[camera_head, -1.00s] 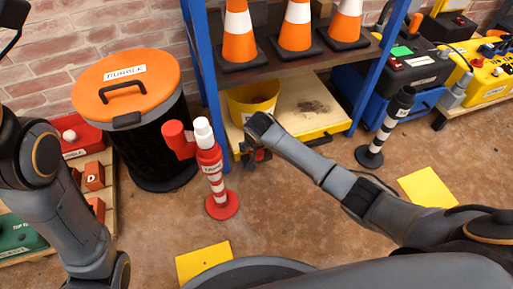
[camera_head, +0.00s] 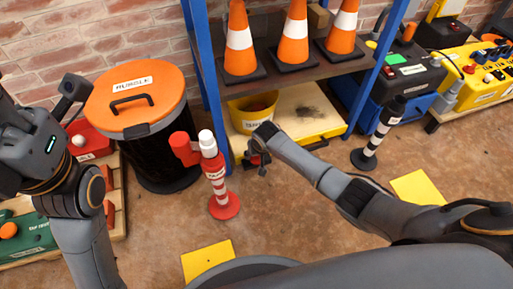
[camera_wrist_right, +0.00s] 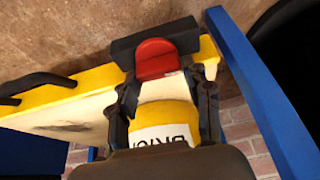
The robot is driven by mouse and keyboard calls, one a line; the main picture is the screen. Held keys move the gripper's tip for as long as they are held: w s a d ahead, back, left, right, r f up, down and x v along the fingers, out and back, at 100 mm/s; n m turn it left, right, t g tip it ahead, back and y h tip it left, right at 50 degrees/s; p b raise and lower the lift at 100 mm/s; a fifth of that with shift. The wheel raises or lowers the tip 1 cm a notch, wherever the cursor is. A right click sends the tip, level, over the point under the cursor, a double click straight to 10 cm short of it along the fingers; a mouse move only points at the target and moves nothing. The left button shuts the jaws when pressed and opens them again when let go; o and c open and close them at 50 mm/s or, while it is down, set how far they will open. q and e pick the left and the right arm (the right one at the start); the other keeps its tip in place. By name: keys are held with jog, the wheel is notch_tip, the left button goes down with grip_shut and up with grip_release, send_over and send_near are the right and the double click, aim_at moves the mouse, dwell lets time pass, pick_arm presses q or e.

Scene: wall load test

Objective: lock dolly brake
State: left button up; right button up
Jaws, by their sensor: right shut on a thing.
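The dolly (camera_head: 322,131) has a pale top and yellow edge and stands under the shelf; it also shows in the right wrist view (camera_wrist_right: 92,82). A red pedal-like piece (camera_wrist_right: 157,57), which looks like the brake, sits at its edge against a black bar (camera_wrist_right: 128,48). My right gripper (camera_head: 258,164) is low at the dolly's near left corner. In the right wrist view its fingers (camera_wrist_right: 163,88) stand either side of the red piece and are shut on it. My left arm shows at the left; its fingertips are not visible.
A yellow bucket (camera_head: 252,110) stands on the dolly beside a blue shelf post (camera_head: 209,90). A red-white post (camera_head: 217,182) stands close left of my right gripper, an orange-lidded bin (camera_head: 150,140) farther left. A black-white post (camera_head: 375,140) stands right. Yellow floor patches (camera_head: 208,259) lie nearer.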

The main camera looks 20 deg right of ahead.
dwell(0.3)
jog(key=o, duration=1.2)
jog(key=shift+c, duration=0.2)
jog(key=shift+r, duration=0.1)
jog(key=v, duration=1.1)
jog(key=shift+s+r, duration=0.25)
jog(key=shift+r, duration=0.1)
